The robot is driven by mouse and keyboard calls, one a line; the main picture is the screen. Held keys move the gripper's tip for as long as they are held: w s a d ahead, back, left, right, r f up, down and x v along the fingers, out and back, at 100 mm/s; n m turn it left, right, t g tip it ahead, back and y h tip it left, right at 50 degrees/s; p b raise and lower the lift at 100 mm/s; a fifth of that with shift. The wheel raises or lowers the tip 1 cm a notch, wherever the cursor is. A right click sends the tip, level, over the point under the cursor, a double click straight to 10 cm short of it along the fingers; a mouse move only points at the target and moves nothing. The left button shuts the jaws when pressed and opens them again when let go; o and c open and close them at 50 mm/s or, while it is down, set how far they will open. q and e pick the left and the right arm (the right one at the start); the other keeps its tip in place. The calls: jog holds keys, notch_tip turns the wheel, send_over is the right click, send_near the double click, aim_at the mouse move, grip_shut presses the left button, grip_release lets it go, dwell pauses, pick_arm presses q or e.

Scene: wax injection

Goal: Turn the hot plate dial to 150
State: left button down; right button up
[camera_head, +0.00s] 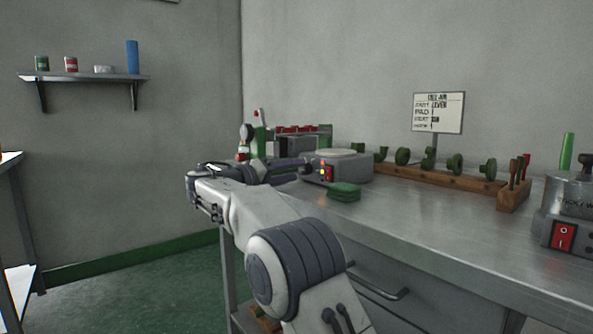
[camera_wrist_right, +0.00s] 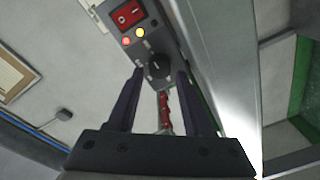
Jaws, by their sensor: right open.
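The hot plate (camera_head: 352,168) is a grey box with a pale round top, standing on the bench at the back. In the wrist view the black dial (camera_wrist_right: 157,65) is on the grey panel, beside a red switch (camera_wrist_right: 129,15) and two small lit lamps, red and yellow. My right gripper (camera_wrist_right: 160,74) is open, with its fingers on either side of the dial's line. I cannot tell if they touch it. The dial's setting is not readable. My left gripper is not in view.
A green block (camera_head: 344,191) lies in front of the hot plate. A wooden rack (camera_head: 430,177) with green pieces runs along the wall. A grey machine with a red switch (camera_head: 563,235) stands at the right. The bench front (camera_head: 450,215) is clear.

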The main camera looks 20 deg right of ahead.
jog(key=p+v, duration=0.1)
jog(key=v, duration=0.7)
jog(key=shift+a+p, duration=0.2)
jog(key=shift+p, duration=0.2)
jog(key=shift+s+f, duration=0.1)
jog(key=s+a+f+n+g+y+p, duration=0.1)
jog(key=s+a+f+n+y, duration=0.1)
jog(key=s+f+n+y, duration=0.3)
jog(key=s+a+f+n+g+y+p, duration=0.1)
jog(key=s+a+f+n+y, duration=0.2)
jog(key=s+f, duration=0.45)
jog(key=s+a+f+g+y+p, duration=0.1)
jog(key=s+a+f+g+y, duration=0.2)
jog(key=s, duration=0.7)
jog(key=s+f+n+g+y+p, duration=0.1)
jog(key=s+f+y, duration=0.3)
jog(key=s, duration=0.5)
jog(key=s+a+f+g+y+p, duration=0.15)
jog(key=s+f, duration=0.35)
jog(key=s, duration=0.5)
notch_tip(320, 180, up, 38)
jog(key=p, duration=3.7)
jog(key=shift+a+y, duration=0.4)
jog(key=shift+y, duration=0.05)
jog(key=shift+s, duration=0.1)
